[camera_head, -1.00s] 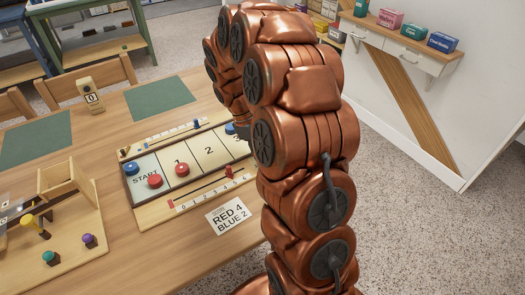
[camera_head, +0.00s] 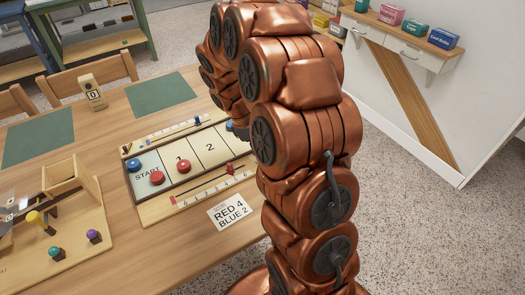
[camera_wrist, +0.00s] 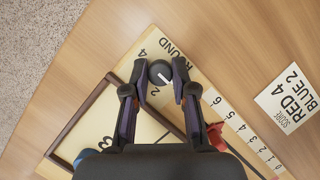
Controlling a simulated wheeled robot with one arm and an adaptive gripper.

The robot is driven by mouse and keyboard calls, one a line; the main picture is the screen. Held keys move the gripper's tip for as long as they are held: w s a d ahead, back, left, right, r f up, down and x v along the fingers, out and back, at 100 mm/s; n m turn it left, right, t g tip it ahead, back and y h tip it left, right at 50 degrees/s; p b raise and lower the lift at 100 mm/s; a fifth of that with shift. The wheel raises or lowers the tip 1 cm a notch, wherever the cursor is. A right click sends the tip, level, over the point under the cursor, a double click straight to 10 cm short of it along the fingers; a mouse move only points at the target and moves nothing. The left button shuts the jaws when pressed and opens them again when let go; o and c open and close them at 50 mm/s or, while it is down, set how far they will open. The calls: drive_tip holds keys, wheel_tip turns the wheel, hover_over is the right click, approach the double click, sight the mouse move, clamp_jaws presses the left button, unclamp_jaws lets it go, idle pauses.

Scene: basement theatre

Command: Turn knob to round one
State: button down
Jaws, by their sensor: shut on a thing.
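In the wrist view a round dark knob (camera_wrist: 160,73) with a white pointer line sits on the board's pale end panel, beside the printed word ROUND. The pointer slants toward the lower right of that picture. Numerals 4 and 2 show near the knob; a numeral 1 by it cannot be made out. My gripper (camera_wrist: 160,80) is shut on the knob, one fingertip at each side. In the head view my arm hides the gripper, the knob and the board's right end. The game board (camera_head: 150,160) lies flat on the table.
Red discs (camera_head: 184,166) and a blue disc (camera_head: 134,165) lie on the board. A red slider (camera_head: 230,168) stands on its front scale. The score card (camera_head: 231,212) reads RED 4, BLUE 2. A wooden tray with pegs (camera_head: 94,237) is at the left.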

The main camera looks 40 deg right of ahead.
drive_tip(key=c, duration=0.9)
unclamp_jaws()
drive_tip(key=shift+c, duration=0.2)
drive_tip(key=v, duration=1.2)
drive_tip(key=s+a+r+m+y+p, duration=0.1)
drive_tip(key=s+a+r+m+p, duration=0.1)
drive_tip(key=s+a, duration=0.3)
drive_tip(key=s+a+r+m+t+y+p, duration=0.1)
drive_tip(key=s+a+r+m+p, duration=0.2)
drive_tip(key=s, duration=1)
drive_tip(key=s+a+r+m+p, duration=0.3)
drive_tip(key=s+a+p, duration=0.2)
drive_tip(key=s, duration=0.4)
drive_tip(key=shift+a+r+t+y, duration=0.3)
drive_tip(key=shift+a+r+y, duration=0.1)
drive_tip(key=shift+a, duration=0.4)
